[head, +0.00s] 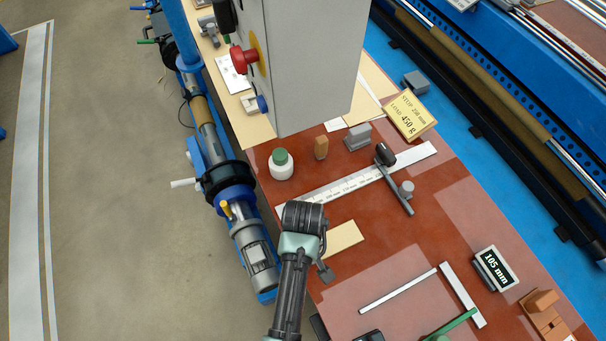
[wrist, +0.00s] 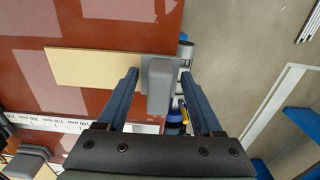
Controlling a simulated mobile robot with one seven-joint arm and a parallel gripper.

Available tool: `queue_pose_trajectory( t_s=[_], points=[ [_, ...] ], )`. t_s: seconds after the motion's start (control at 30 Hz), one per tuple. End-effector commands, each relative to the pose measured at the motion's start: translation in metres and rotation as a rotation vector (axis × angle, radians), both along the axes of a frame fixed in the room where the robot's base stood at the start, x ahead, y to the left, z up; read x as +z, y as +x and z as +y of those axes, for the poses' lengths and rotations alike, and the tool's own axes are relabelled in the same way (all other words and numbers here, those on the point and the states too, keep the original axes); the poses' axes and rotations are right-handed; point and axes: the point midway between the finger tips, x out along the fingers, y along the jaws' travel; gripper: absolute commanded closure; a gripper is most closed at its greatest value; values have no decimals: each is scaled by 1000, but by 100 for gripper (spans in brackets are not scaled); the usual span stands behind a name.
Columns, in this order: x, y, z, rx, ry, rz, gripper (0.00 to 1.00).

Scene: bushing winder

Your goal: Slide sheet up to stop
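A beige sheet (head: 344,238) lies flat on the red-brown table (head: 440,216), just right of my gripper (head: 308,236). In the wrist view the sheet (wrist: 90,68) stretches left from a grey block on a flat plate (wrist: 159,86). The block stands between the two fingers of my gripper (wrist: 160,76), with a gap on each side. The fingers look open. A stop bar (head: 398,190) with a black knob crosses the white scale (head: 345,186), beyond the sheet and apart from it. My gripper hides the sheet's left end in the head view.
A sign (head: 409,114) reads STOP: 250 mm, LOAD: 450 g. A display (head: 495,268) reads 105 mm. A white bottle with a green cap (head: 281,165), a wooden block (head: 321,148) and a grey block (head: 357,137) stand behind the scale. The table's left edge is close to my gripper.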

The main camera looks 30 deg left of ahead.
Motion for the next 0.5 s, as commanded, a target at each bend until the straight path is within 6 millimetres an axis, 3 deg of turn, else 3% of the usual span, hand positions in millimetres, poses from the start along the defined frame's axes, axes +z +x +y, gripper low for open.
queue_pose_trajectory(
  t_s=[0.07,0.37,0.5],
  points=[
    [0,0,0,0,0,0,45],
    [0,0,0,0,0,0,99],
    [0,0,0,0,0,0,100]
  ],
)
